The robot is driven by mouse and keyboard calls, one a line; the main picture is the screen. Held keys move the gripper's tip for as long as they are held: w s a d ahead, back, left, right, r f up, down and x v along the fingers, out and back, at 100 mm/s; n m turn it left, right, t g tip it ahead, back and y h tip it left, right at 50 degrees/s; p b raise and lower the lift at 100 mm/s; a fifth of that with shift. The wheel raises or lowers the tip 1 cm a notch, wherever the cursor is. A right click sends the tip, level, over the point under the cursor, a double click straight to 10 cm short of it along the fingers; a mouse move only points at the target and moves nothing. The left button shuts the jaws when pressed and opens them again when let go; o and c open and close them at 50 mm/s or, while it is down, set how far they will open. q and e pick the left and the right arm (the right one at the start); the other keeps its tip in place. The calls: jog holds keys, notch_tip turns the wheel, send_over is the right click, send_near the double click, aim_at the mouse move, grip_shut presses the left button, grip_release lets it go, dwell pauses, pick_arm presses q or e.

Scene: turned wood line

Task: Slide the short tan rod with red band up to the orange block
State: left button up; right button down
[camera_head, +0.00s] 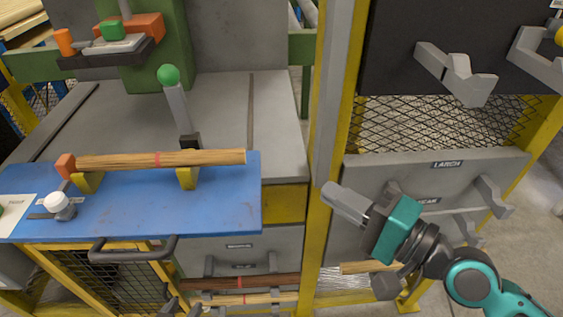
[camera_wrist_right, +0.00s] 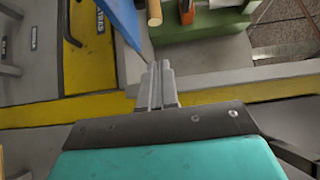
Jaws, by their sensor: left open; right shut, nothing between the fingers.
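The tan rod with a red band (camera_head: 205,158) lies across two yellow rests on the blue board in the head view. The orange block (camera_head: 65,166) stands at its left end; the two look touching or nearly so, and I cannot tell if a small gap is left. The rod's right end sticks out past the right rest (camera_head: 187,178). A tan rod end (camera_wrist_right: 154,12) shows at the top of the right wrist view. My right gripper (camera_head: 345,203) is shut and empty, right of the board and apart from the rod. My left gripper is not in view.
The blue board (camera_head: 150,217) carries a white-topped knob (camera_head: 57,203) at left. A green-balled lever (camera_head: 169,75) stands behind the rod. A yellow post (camera_head: 325,150) rises between the board and the grey racks (camera_head: 400,170) at right. More rods (camera_head: 240,282) lie below.

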jog(key=p, duration=0.2)
send_near(234, 159)
jog(key=w+d, duration=0.2)
jog(key=w, duration=0.2)
pick_arm(q)
jog(key=shift+s+a+r+p, duration=0.15)
jog(key=shift+r+p, duration=0.4)
jog(key=shift+r, duration=0.8)
pick_arm(e)
jog(key=shift+w+a, duration=0.15)
jog(key=shift+a, duration=2)
pick_arm(q)
jog(key=shift+r, duration=0.15)
pick_arm(e)
jog(key=shift+a+r, duration=0.1)
jog(key=shift+a, duration=0.1)
jog(key=shift+a+p, duration=0.35)
jog(key=shift+a, duration=0.55)
pick_arm(q)
jog(key=shift+a+r, duration=0.3)
jog(key=shift+a, duration=0.65)
pick_arm(e)
jog(key=shift+d, duration=0.1)
